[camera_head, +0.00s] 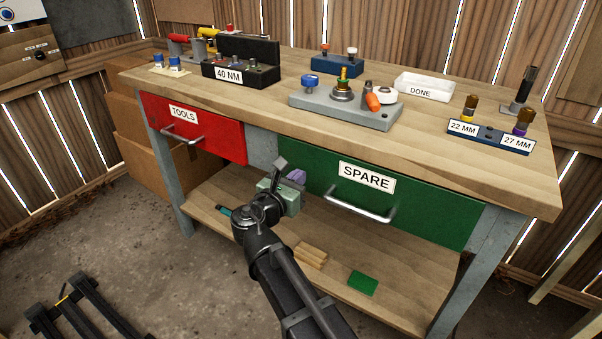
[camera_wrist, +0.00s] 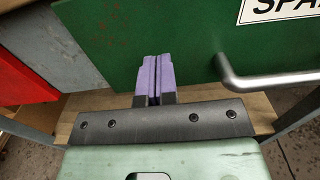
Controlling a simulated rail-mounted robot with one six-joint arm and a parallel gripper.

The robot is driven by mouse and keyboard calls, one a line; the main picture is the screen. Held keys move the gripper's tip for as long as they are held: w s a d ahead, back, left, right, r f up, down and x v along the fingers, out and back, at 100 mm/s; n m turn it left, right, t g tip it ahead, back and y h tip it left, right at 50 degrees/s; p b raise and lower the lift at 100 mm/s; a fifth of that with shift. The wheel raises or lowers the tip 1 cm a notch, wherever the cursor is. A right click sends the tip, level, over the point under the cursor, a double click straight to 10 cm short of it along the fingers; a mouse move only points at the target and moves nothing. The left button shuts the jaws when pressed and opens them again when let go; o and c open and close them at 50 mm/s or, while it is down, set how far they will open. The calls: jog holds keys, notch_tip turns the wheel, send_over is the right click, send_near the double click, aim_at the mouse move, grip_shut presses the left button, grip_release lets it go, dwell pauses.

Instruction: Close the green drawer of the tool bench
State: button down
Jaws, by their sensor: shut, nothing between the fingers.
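The green drawer (camera_head: 440,208) is in the right half of the bench front, with a white SPARE label and a metal bar handle (camera_head: 360,209). Its front lies under the bench top; I cannot tell for sure whether it stands out from the frame. My gripper (camera_head: 297,175) is in front of the drawer's left part, left of the handle. In the wrist view my gripper's purple fingers (camera_wrist: 153,78) are together and empty. They point at the green front (camera_wrist: 140,30); I cannot tell whether they touch it. The handle (camera_wrist: 265,78) is to their right.
The wooden tool bench (camera_head: 230,95) carries labelled trays and tools. A red TOOLS drawer (camera_head: 222,139) is at the left. On the lower shelf (camera_head: 395,270) are wood blocks (camera_head: 311,254) and a green block (camera_head: 363,283). Cardboard boxes (camera_head: 150,165) stand left of the bench.

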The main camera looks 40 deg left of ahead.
jog(key=s+d, duration=0.1)
jog(key=s, duration=1)
jog(key=shift+d, duration=0.1)
jog(key=w+d+f+m+g+h, duration=0.2)
jog(key=w+d+f+m+g, duration=0.1)
jog(key=d+f+m+g, duration=0.5)
jog(key=w+d+f+m+g+h, duration=0.25)
jog(key=d+f+m, duration=0.35)
jog(key=d+m, duration=0.55)
jog(key=w+d+f+m+g+y, duration=0.1)
jog(key=w+d+m+g, duration=0.15)
jog(key=d+m, duration=0.65)
jog(key=w+d+f+m+g+y, duration=0.1)
jog(key=w+d+m+g, duration=0.15)
jog(key=d, duration=1.25)
jog(key=w+d+f+m+g+y, duration=0.1)
jog(key=d+m+g, duration=0.35)
jog(key=d, duration=0.75)
notch_tip(320, 180, up, 35)
jog(key=m+t+p, duration=0.1)
jog(key=t+p, duration=0.1)
jog(key=p, duration=3.3)
jog(key=shift+w+a, duration=0.2)
jog(key=shift+a, duration=0.05)
